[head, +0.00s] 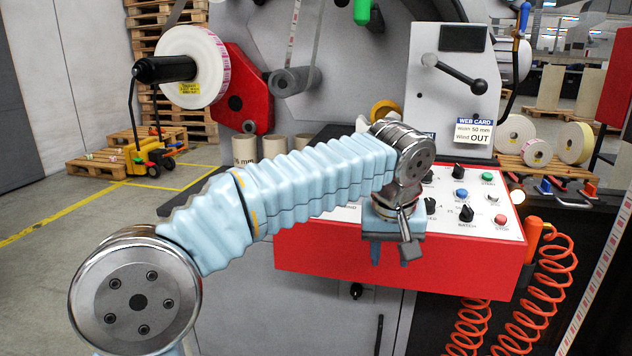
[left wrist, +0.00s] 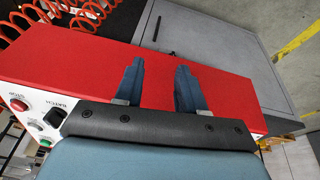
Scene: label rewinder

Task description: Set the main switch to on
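I cannot make out a label naming the main switch. The red-fronted control panel (head: 320,255) carries black rotary knobs, among them one near the right (head: 466,213), and my left arm hides much of its left part. A small black knob (head: 356,290) sits on the grey cabinet below the panel. My left gripper (head: 391,252) points down in front of the panel's red face. In the left wrist view its two blue fingers (left wrist: 158,88) are apart with nothing between them, over the red face (left wrist: 90,62). My right gripper is not in view.
A green button (head: 488,178), a blue button (head: 461,194) and a red button (head: 500,219) are on the panel. Orange coiled hoses (head: 540,315) hang at the right. A dark vertical handle (head: 379,335) is on the cabinet. Open floor (head: 60,270) lies at the left.

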